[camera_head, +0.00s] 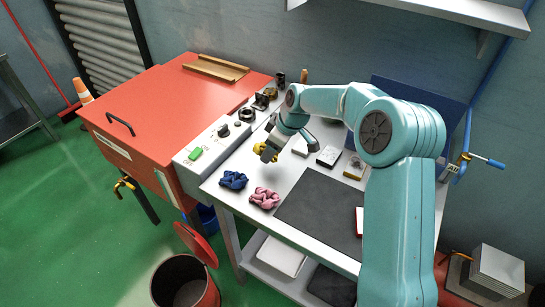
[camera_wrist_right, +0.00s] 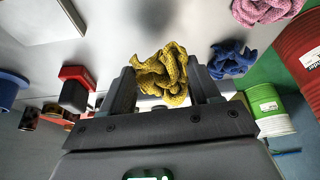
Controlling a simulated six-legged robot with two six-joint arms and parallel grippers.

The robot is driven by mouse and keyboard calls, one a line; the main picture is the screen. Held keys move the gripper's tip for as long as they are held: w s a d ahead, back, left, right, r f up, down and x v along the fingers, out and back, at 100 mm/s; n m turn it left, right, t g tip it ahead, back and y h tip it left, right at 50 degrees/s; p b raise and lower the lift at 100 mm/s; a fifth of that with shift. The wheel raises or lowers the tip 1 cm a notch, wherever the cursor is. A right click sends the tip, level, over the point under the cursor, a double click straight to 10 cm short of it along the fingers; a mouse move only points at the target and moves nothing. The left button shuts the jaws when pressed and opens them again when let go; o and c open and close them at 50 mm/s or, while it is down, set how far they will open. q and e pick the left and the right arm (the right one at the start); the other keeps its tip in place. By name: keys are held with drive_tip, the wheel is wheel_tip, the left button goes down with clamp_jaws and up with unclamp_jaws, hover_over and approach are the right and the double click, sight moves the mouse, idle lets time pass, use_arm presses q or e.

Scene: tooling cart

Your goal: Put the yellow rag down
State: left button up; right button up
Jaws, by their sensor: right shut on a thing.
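My right gripper (camera_head: 268,153) is shut on the crumpled yellow rag (camera_head: 259,148) over the left part of the grey cart top (camera_head: 251,218). In the right wrist view the yellow rag (camera_wrist_right: 162,75) sits between the two dark fingers (camera_wrist_right: 165,88). The arm and gripper partly hide it in the head view. I cannot tell exactly how high it hangs. My left gripper is not in view.
A blue rag (camera_head: 233,180) and a pink rag (camera_head: 264,198) lie near the cart's left edge. A dark mat (camera_head: 310,207) covers the front middle. Small items stand behind. A red cabinet (camera_head: 150,105) adjoins; an open red bin (camera_head: 180,285) stands on the floor.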

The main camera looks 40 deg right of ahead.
sight(273, 166)
wheel_tip(273, 166, down, 4)
drive_tip(key=shift+f, duration=0.2)
drive_tip(key=o, duration=1)
drive_tip(key=shift+r, duration=0.1)
drive_tip(key=shift+r, duration=0.15)
drive_tip(key=b+v, duration=0.1)
drive_tip(key=v, duration=0.3)
drive_tip(key=shift+s+r, duration=0.1)
drive_tip(key=shift+r, duration=0.25)
drive_tip(key=v, duration=1.1)
drive_tip(key=shift+a+r, duration=0.1)
drive_tip(key=shift+r, duration=0.15)
